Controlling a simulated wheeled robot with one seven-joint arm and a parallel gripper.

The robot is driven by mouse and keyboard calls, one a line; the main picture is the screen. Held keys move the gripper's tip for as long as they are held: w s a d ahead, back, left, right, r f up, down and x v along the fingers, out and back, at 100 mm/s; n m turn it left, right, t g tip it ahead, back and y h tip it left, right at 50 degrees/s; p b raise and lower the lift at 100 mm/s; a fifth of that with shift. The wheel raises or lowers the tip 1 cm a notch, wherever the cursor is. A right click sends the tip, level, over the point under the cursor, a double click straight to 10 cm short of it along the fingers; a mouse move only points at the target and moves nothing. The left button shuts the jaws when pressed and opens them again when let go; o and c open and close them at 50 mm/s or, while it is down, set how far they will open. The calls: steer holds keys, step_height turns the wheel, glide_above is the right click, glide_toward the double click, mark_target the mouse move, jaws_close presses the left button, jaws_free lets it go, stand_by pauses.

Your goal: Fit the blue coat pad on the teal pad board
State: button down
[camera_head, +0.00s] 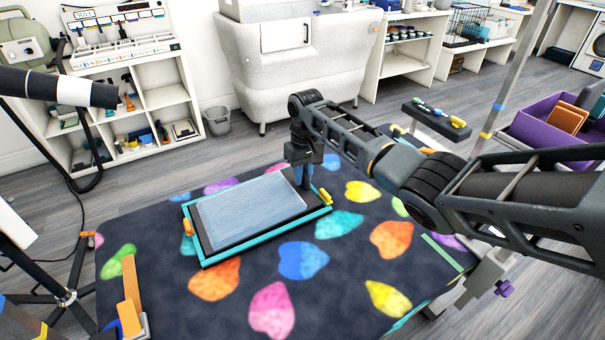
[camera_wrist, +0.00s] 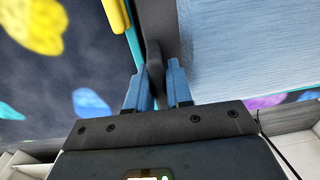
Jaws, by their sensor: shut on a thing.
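The blue coat pad (camera_head: 250,210) is a light blue rectangle over the teal pad board (camera_head: 270,238), whose teal rim frames a dark inside. Dark strips show between the blue face and the rim at the front and right. I cannot tell whether the pad is fully seated or slightly above the board. My gripper (camera_head: 304,183) points down at the pad's far right edge. In the wrist view, its blue fingers (camera_wrist: 158,80) are shut on a dark grip piece beside the pad's blue face (camera_wrist: 240,50). The teal rim (camera_wrist: 133,42) runs just left of them.
Yellow-orange clips sit at the board's left side (camera_head: 188,227) and right side (camera_head: 325,196). The board lies on a dark table cover (camera_head: 340,280) with coloured hearts. An orange upright piece (camera_head: 131,300) stands at the front left. A tray of tools (camera_head: 436,119) is at the back right.

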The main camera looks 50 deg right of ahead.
steer(key=shift+f, duration=0.3)
steer(key=c, duration=0.9)
jaws_free()
steer(key=shift+c, duration=0.2)
steer(key=shift+s+d+r, duration=0.1)
steer(key=shift+d+r, duration=0.05)
steer(key=shift+r, duration=1.8)
steer(key=shift+d+r, duration=0.15)
steer(key=shift+r, duration=1.8)
